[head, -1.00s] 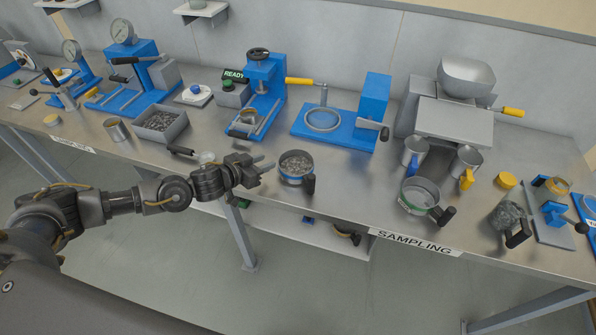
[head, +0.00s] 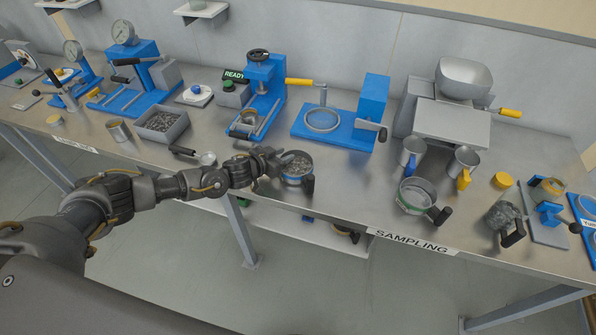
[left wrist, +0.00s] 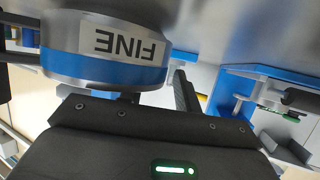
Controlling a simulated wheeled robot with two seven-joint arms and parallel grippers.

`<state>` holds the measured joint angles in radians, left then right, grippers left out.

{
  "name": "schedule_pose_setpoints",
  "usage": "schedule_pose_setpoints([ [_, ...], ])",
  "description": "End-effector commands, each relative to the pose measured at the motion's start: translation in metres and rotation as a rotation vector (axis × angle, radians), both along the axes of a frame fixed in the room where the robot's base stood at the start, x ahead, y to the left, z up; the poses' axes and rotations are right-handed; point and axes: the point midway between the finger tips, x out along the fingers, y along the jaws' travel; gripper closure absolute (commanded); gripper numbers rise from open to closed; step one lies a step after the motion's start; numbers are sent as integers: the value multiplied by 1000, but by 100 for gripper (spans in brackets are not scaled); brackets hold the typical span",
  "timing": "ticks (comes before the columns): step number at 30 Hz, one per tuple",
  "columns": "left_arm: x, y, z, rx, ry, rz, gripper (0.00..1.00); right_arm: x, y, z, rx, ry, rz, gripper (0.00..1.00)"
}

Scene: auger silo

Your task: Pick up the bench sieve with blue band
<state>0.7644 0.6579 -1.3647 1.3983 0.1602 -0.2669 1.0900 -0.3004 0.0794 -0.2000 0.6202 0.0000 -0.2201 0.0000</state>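The bench sieve with blue band (head: 297,177) stands on the bench, holding grey grains, with its black handle at its front right. In the left wrist view its metal wall with the blue band (left wrist: 105,68) fills the upper left, and an upside-down label reads FINE. My left gripper (head: 273,160) is at the sieve's left side, very close to its rim. In the left wrist view one dark finger shows right of the sieve wall; the other is mostly hidden by the sieve. The fingers look apart, and contact cannot be told. My right gripper is out of view.
A green-banded sieve (head: 414,206) and two metal cups with blue and yellow handles stand to the right. A small scoop (head: 207,158) lies left of my gripper. Behind are a blue ring stand (head: 343,129) and a blue press (head: 255,108). The bench's front edge is close.

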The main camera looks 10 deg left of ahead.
Motion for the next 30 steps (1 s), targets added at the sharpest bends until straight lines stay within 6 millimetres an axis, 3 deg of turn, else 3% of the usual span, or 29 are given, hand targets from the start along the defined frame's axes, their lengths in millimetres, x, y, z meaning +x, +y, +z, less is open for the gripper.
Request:
schedule_pose_setpoints([
  [5, 0, 0, 0, 0, 0, 0, 67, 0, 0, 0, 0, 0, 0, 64],
  [13, 0, 0, 0, 0, 0, 0, 100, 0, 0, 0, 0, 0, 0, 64],
  [30, 0, 1, 8, -3, -1, 3, 100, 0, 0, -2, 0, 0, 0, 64],
])
